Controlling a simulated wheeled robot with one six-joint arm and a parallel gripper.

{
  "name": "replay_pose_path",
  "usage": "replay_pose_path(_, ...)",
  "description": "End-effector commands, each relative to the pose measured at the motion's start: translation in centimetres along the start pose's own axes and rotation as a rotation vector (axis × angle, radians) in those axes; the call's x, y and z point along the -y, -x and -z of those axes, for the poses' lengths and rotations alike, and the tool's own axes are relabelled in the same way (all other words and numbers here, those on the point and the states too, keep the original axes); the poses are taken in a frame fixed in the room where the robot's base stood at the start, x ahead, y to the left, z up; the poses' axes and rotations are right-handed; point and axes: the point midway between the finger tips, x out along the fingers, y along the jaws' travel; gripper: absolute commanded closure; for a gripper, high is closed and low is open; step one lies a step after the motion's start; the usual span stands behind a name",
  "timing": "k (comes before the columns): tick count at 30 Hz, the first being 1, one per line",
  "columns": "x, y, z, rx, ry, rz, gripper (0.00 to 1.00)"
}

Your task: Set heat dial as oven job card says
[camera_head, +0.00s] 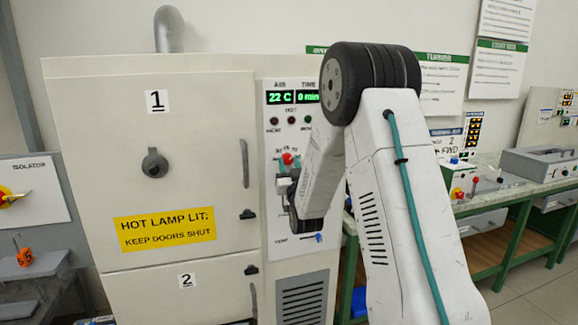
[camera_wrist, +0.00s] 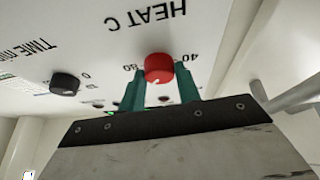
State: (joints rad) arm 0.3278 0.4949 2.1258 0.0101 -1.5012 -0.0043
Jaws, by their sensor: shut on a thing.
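The heat dial is a red knob (camera_wrist: 159,68) under upside-down HEAT C lettering in the wrist view, with the numbers 80 and 40 beside it. A small pale mark shows on its lower edge. My gripper (camera_wrist: 160,85) has its green fingers on both sides of the knob, shut on it. In the head view a red knob (camera_head: 288,158) shows on the oven's panel, and my arm hides much around it. The oven (camera_head: 190,130) shows AIR 22 C and TIME 0 min on its display (camera_head: 293,97). I cannot tell which paper is the oven job card.
A black time knob (camera_wrist: 65,84) sits beside the heat dial on the panel. Oven doors 1 and 2 look shut, with a yellow hot-lamp sign (camera_head: 166,229). Printed sheets (camera_head: 497,70) hang on the wall at right. A green-framed bench (camera_head: 510,200) stands at right.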

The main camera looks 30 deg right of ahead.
Motion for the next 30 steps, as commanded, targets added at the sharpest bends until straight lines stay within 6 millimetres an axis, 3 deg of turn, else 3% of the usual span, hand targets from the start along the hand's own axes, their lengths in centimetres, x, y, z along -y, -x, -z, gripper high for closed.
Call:
replay_pose_path(8, 0.0, 0.1, -0.1, 0.004, 0.001, 0.000, 0.90)
replay_pose_path(9, 0.0, 0.1, -0.1, 0.004, 0.001, 0.000, 0.59)
replay_pose_path(11, 0.0, 0.1, -0.1, 0.003, 0.001, 0.000, 0.45)
replay_pose_path(21, 0.0, 0.4, -0.1, 0.001, 0.001, 0.000, 0.45)
replay_pose_path(30, 0.0, 5.2, -0.1, 0.004, 0.001, 0.000, 0.45)
